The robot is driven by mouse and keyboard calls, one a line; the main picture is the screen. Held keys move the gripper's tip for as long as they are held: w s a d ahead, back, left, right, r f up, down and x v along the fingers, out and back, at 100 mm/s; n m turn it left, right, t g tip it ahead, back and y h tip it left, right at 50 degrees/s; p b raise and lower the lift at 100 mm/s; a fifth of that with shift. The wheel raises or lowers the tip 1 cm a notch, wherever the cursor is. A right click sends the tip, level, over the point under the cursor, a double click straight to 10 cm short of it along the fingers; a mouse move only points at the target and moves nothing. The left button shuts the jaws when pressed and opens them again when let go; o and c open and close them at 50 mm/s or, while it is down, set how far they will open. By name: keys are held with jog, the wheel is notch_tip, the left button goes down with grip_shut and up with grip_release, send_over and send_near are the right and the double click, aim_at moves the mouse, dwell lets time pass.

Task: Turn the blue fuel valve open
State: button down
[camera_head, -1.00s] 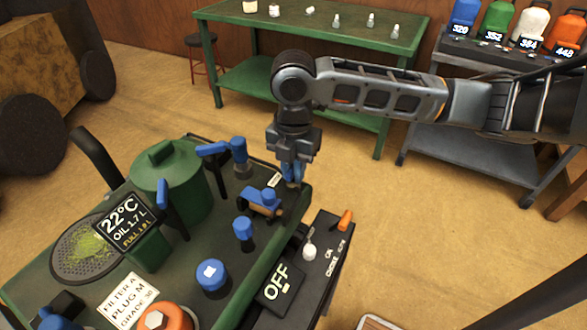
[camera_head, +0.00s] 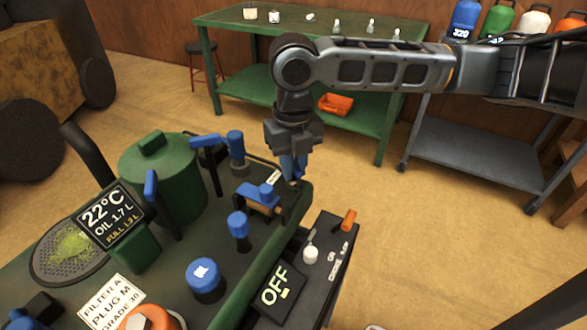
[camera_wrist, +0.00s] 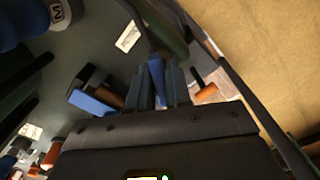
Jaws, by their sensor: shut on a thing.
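My gripper (camera_head: 293,168) points down at the right rear edge of the green mower deck (camera_head: 190,277). In the wrist view its fingers are closed around an upright blue handle (camera_wrist: 157,76), which I take to be the fuel valve's. The fingers hide much of it, and I cannot tell how far it is turned. Just left of my gripper is a brass-coloured part with a blue top (camera_head: 262,195), apart from the fingers; it also shows in the wrist view (camera_wrist: 92,102).
Blue-capped posts (camera_head: 238,225), a blue cap (camera_head: 204,276) and a green canister (camera_head: 165,180) crowd the deck to the left. A dark panel with an orange lever (camera_head: 348,219) and an "OFF" display (camera_head: 277,289) lies at right. Open floor lies beyond, before the green bench (camera_head: 235,92).

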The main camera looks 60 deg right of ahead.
jog(key=n+b, duration=0.1)
jog(key=n, duration=0.2)
jog(key=shift+n, duration=0.3)
jog(key=shift+n+b, duration=0.45)
jog(key=shift+n, duration=1.35)
jog(key=c, duration=1.1)
grip_release()
jog(key=shift+c, duration=0.2)
jog(key=shift+r, duration=3.95)
